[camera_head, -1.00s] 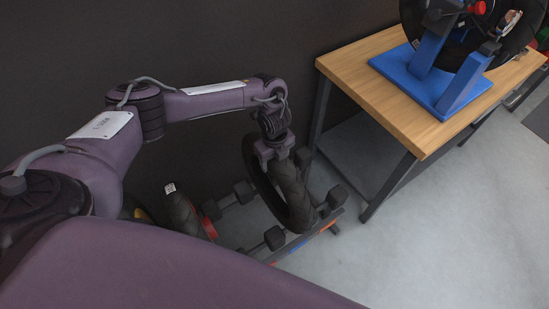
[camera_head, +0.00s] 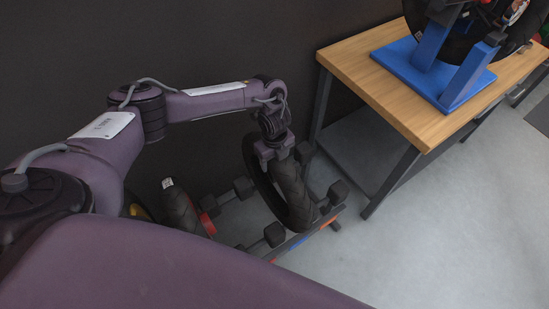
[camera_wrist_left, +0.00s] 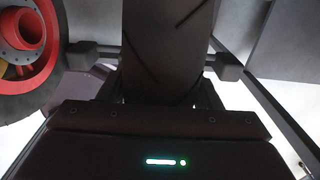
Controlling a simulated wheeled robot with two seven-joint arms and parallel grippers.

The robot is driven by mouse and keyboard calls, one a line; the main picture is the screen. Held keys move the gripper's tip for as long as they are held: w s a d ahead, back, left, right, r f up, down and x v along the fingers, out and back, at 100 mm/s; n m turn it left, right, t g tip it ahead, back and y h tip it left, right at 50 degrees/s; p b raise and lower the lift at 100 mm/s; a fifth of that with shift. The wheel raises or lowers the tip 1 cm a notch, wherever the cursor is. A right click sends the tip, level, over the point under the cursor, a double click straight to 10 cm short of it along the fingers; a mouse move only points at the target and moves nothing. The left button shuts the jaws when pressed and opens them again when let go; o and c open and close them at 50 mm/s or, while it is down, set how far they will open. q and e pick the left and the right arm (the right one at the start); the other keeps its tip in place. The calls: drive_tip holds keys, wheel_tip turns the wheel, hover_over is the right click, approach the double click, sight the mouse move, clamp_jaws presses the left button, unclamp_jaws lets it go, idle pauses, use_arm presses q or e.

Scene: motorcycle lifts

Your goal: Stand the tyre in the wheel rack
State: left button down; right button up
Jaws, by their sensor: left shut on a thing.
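My left gripper (camera_head: 275,150) is shut on the top of a black tyre (camera_head: 294,190), which is upright. The tyre's tread fills the middle of the left wrist view (camera_wrist_left: 168,45). The tyre is at the wheel rack (camera_head: 283,247), a low dark frame with black padded posts; posts show on both sides of the tyre in the left wrist view. Whether its bottom rests on the rack is hidden. My right gripper is out of view.
Another tyre with a red wheel (camera_head: 180,207) stands to the left; its red hub (camera_wrist_left: 25,35) shows in the wrist view. A wooden workbench (camera_head: 385,95) with a blue wheel stand (camera_head: 432,75) is at the right. A dark wall is behind. Grey floor (camera_head: 445,215) is clear at the right.

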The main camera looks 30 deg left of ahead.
use_arm(q)
drive_tip(key=shift+w+f, duration=0.1)
drive_tip(key=shift+f, duration=0.15)
idle(0.8)
